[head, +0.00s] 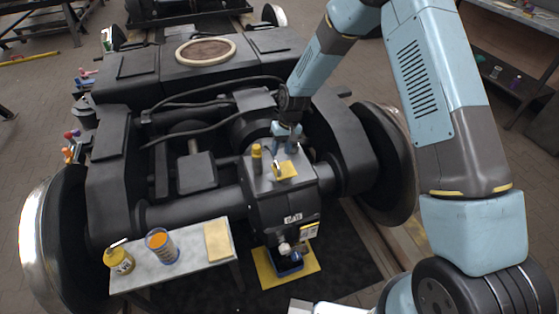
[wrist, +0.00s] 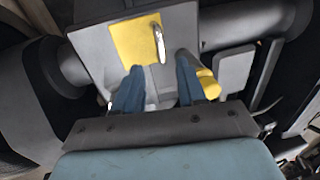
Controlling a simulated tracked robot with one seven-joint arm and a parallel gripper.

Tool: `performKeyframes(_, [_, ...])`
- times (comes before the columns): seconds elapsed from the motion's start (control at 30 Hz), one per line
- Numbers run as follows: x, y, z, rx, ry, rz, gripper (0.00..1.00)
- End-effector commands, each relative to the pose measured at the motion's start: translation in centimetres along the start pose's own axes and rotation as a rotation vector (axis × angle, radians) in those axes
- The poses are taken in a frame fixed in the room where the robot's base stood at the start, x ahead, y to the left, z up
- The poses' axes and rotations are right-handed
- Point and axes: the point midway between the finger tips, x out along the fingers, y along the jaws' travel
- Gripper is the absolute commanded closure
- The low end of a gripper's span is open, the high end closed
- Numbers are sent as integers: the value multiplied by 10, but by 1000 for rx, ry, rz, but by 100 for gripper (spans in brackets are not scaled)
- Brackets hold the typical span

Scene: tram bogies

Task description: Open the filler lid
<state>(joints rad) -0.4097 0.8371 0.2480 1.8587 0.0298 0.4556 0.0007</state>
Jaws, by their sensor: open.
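The filler lid is a yellow square plate (head: 287,170) on top of the dark gearbox housing (head: 283,205), and it lies shut. It also shows in the wrist view (wrist: 132,42), with a slim metal handle (wrist: 159,44) standing along its right side. My gripper (head: 285,146) is just behind and above the lid. In the wrist view its two blue fingers (wrist: 160,66) are apart, pointing at the lid, with the handle's lower end appearing between them. Nothing is held. I cannot tell whether a finger touches the handle.
A yellow cap (head: 257,152) stands left of the lid, close to a finger in the wrist view (wrist: 208,83). Black hoses (head: 205,103) run behind. A small bench (head: 190,257) at front left carries a yellow jug (head: 119,261), an orange-topped tin (head: 160,246) and a yellow cloth (head: 217,240).

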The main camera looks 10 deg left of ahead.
Motion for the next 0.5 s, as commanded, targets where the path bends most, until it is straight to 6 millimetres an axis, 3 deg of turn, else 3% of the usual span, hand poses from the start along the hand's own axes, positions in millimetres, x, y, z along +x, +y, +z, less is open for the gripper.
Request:
performKeyframes(0.2, [36,0,1,0,-3,0,60])
performKeyframes(0.5, [59,0,0,0,-1,1,60])
